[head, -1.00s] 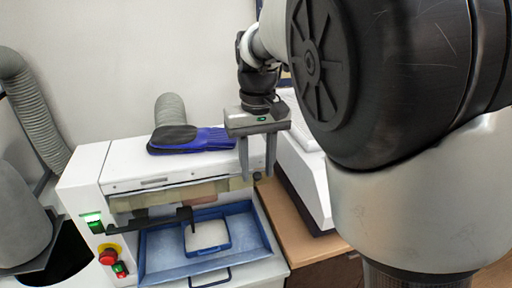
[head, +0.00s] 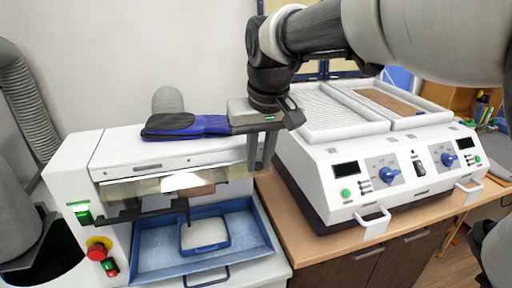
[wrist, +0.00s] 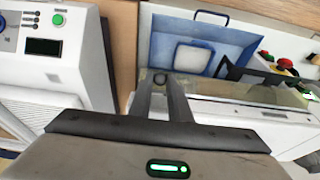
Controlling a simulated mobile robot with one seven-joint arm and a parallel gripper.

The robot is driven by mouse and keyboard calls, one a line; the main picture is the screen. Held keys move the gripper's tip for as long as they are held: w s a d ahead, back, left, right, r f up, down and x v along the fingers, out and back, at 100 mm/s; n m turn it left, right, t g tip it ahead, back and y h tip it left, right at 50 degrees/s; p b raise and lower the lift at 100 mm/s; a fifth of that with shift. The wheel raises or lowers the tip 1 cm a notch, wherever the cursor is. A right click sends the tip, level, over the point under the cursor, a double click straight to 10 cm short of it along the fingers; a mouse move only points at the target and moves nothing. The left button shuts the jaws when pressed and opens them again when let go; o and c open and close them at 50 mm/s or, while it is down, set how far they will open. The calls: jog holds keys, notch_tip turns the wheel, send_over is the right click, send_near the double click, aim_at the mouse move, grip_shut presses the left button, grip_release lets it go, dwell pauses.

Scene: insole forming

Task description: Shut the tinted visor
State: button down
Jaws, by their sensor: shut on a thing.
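The tinted visor (head: 150,187) is a see-through brownish panel along the front of the white machine (head: 115,151), above the blue tray. It stands out over the tray's back part, with a bright glare on it. It also shows as a pale strip in the wrist view (wrist: 232,91). My gripper (head: 260,170) points down at the visor's right end.
A blue tray (head: 153,262) with a smaller blue-rimmed pan (head: 205,249) sits below the visor. Blue-and-black insoles (head: 185,125) lie on the machine top. A white two-bay unit (head: 322,170) stands close on the right. A red stop button (head: 97,252) is at the left.

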aim_at(259, 170)
jog(key=t+b, duration=0.1)
jog(key=b, duration=0.1)
jog(key=f+t+b, duration=0.1)
jog(key=b, duration=0.1)
jog(key=f+t+y+b, duration=0.1)
jog(key=b, duration=0.2)
jog(key=shift+s+d+f, duration=0.15)
jog(key=shift+s+f, duration=0.1)
jog(key=t+b, duration=0.2)
jog(key=b, duration=0.4)
jog(key=f+t+y+b, duration=0.1)
jog(key=t+b, duration=0.1)
jog(key=b, duration=0.4)
jog(key=shift+f+t, duration=0.2)
jog(key=shift+t, duration=0.2)
jog(key=t+y+b, duration=0.1)
jog(key=t+b, duration=0.1)
jog(key=b, duration=0.1)
jog(key=shift+w, duration=0.1)
jog(key=shift+t, duration=0.3)
jog(key=c, duration=1.7)
grip_release()
jog(key=shift+w, duration=0.1)
jog(key=shift+o, duration=0.2)
jog(key=shift+r, duration=0.1)
